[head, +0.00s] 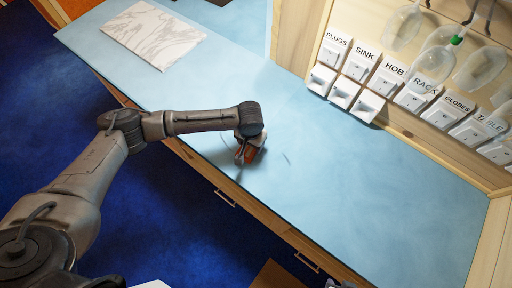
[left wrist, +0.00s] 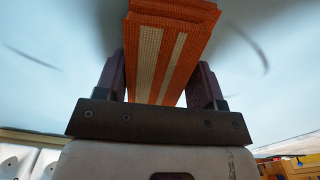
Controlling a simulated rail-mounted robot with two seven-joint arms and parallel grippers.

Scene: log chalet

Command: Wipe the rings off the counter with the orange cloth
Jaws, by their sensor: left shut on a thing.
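The orange cloth (head: 246,156) is a folded pad, orange with pale stripes in the left wrist view (left wrist: 168,50). My left gripper (head: 247,151) is shut on it, with a finger on each side, low over the near edge of the blue counter (head: 390,190). I cannot tell if the cloth touches the counter. A thin dark curved mark (head: 287,158) lies just right of the cloth. In the left wrist view dark marks show on both sides, a streak at left (left wrist: 32,58) and an arc at right (left wrist: 252,46). My right gripper is not in view.
A white marbled slab (head: 152,34) lies at the counter's far left. Labelled white switches (head: 388,80) line the back wall, with clear glass globes (head: 440,50) above. Drawer handles (head: 225,198) stick out from the counter front. The counter's right part is bare.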

